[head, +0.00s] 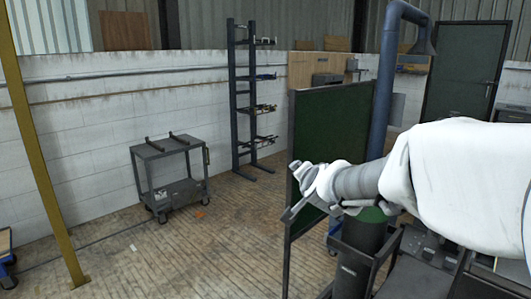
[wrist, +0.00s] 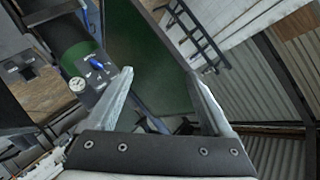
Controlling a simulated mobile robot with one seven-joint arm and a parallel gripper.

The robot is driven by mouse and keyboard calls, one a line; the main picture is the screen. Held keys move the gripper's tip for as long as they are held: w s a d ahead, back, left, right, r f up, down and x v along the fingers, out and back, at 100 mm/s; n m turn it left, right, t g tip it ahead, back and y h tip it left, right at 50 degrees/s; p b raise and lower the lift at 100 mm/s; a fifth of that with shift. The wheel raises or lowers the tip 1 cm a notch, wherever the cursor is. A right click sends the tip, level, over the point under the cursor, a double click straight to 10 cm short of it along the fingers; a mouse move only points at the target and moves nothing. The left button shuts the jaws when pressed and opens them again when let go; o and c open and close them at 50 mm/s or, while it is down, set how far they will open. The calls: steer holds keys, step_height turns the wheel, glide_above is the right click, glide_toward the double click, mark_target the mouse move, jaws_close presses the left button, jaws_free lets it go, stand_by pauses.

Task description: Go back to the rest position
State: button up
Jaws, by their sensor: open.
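My gripper (head: 289,190) is at the end of my arm, which reaches in from the right in the head view. In the wrist view my gripper (wrist: 160,85) shows its two pale fingers spread apart with nothing between them. It is open and empty. In the head view it is raised above the floor, in front of the dark green panel (head: 325,130), and touches nothing that I can see.
A grey cart (head: 170,148) stands on the wooden floor (head: 150,255) left of centre. A dark rack (head: 240,95) stands by the white wall. A yellow post (head: 38,140) is at left. A dark green cylinder (head: 358,258) with equipment stands below my arm. The left floor is mostly clear.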

steer(key=s+d+n+g+p, duration=0.1)
steer(key=s+n+g, duration=0.1)
steer(key=s, duration=0.8)
steer(key=s+d+f+n+g+p, duration=0.1)
steer(key=s+d+n+g+p, duration=0.1)
steer(key=s, duration=0.9)
steer(key=s+d+n+g+p, duration=0.1)
steer(key=s+n+g, duration=0.3)
steer(key=s, duration=0.6)
steer(key=shift+s+d+f+n+p, duration=0.25)
steer(key=shift+s+n+p, duration=0.1)
steer(key=shift+n, duration=0.25)
